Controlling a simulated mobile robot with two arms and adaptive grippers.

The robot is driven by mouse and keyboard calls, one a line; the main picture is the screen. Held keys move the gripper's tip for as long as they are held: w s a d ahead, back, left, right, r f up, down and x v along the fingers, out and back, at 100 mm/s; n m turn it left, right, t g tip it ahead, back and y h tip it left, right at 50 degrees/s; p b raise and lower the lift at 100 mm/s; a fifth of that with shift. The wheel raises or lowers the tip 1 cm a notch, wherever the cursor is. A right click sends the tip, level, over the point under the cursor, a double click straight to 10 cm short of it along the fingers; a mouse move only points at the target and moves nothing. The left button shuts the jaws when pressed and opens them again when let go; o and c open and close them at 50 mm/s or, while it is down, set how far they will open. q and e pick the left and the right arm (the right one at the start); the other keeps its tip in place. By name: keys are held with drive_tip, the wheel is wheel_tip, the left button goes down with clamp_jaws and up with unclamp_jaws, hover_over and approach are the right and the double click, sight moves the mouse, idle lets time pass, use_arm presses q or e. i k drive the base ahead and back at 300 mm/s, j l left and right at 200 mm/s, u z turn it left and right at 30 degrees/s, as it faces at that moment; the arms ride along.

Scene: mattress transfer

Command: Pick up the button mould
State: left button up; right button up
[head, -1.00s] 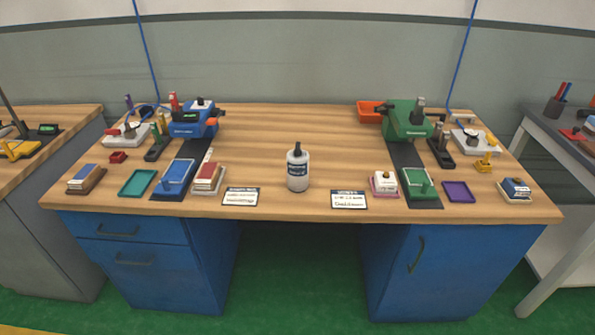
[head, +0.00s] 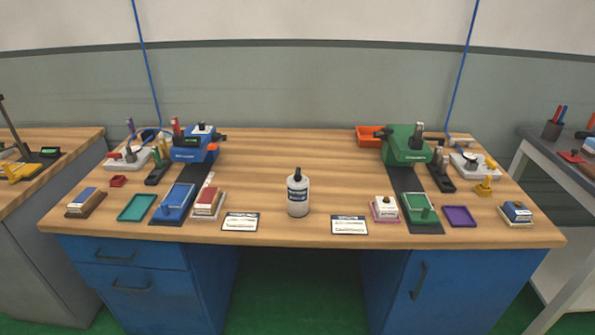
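I cannot tell for sure which item is the button mould. Block-like items lie along the table's front: a brown-based block with a blue top (head: 86,203), a red-and-white block (head: 207,204), a pink-based white block (head: 386,209) and a blue block on a pale base (head: 516,213). A blue plate with a knob (head: 174,204) and a green plate with a knob (head: 419,208) lie on dark strips below a blue machine (head: 194,148) and a green machine (head: 406,146). Neither of my grippers is in view.
A white bottle (head: 298,196) stands at the middle front of the wooden table (head: 290,150), between two label cards (head: 240,222) (head: 349,225). A teal tray (head: 137,208), a purple tray (head: 460,217) and an orange bin (head: 370,136) are also there. The table's middle behind the bottle is clear.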

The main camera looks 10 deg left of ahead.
sight(298, 193)
drive_tip(key=i+j+u, duration=0.15)
drive_tip(key=i, duration=0.95)
